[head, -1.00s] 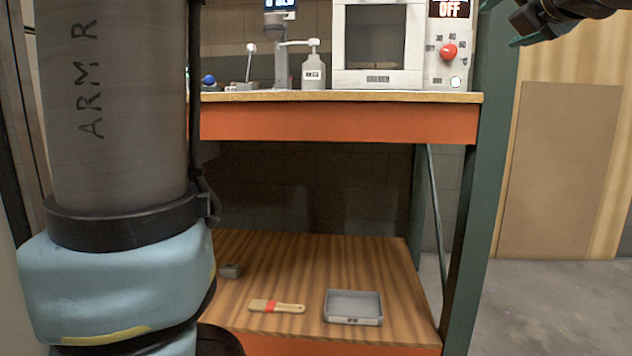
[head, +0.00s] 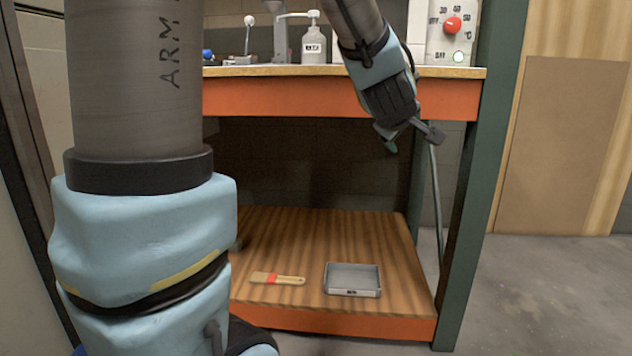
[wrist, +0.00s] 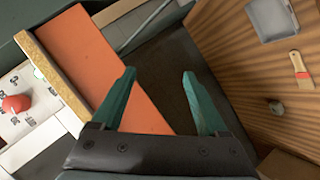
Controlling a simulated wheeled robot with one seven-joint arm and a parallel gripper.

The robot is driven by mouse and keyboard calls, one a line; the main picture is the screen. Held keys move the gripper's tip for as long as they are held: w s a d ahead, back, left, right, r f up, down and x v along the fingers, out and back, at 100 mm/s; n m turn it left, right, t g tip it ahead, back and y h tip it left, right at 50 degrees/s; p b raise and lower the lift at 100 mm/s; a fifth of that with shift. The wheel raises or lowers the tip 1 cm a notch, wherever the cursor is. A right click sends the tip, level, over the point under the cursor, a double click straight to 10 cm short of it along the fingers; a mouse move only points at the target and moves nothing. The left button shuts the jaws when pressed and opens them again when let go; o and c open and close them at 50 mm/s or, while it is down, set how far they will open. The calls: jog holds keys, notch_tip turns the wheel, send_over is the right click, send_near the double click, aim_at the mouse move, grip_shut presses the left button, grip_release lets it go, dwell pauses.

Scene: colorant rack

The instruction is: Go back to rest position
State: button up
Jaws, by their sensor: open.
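My gripper (head: 412,142) hangs in front of the orange shelf edge, below the right part of the upper board in the head view. In the wrist view my gripper (wrist: 158,88) shows two teal fingers spread apart with nothing between them. My forearm above it covers part of the oven-like device. A large piece of my own arm fills the left of the head view.
The upper board (head: 300,72) carries a pump bottle (head: 314,45) and a device with a red knob (head: 453,25). The lower shelf (head: 310,233) holds a brush (head: 277,279) and a grey tray (head: 352,292). A green post (head: 487,180) stands at right; floor beyond is clear.

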jog(key=s+a+f+m+g+y, duration=0.3)
jog(key=s+a+f+m+g, duration=0.15)
jog(key=a+f, duration=0.85)
jog(key=s+a+f+m+g+y+p, duration=0.25)
jog(key=s+a+f+g, duration=0.35)
jog(key=s+a, duration=0.55)
notch_tip(320, 180, up, 37)
jog(key=p, duration=3.6)
jog(key=shift+w+a+f, duration=0.15)
jog(key=shift+w+a, duration=0.15)
jog(key=shift+w, duration=0.05)
jog(key=shift+t, duration=0.25)
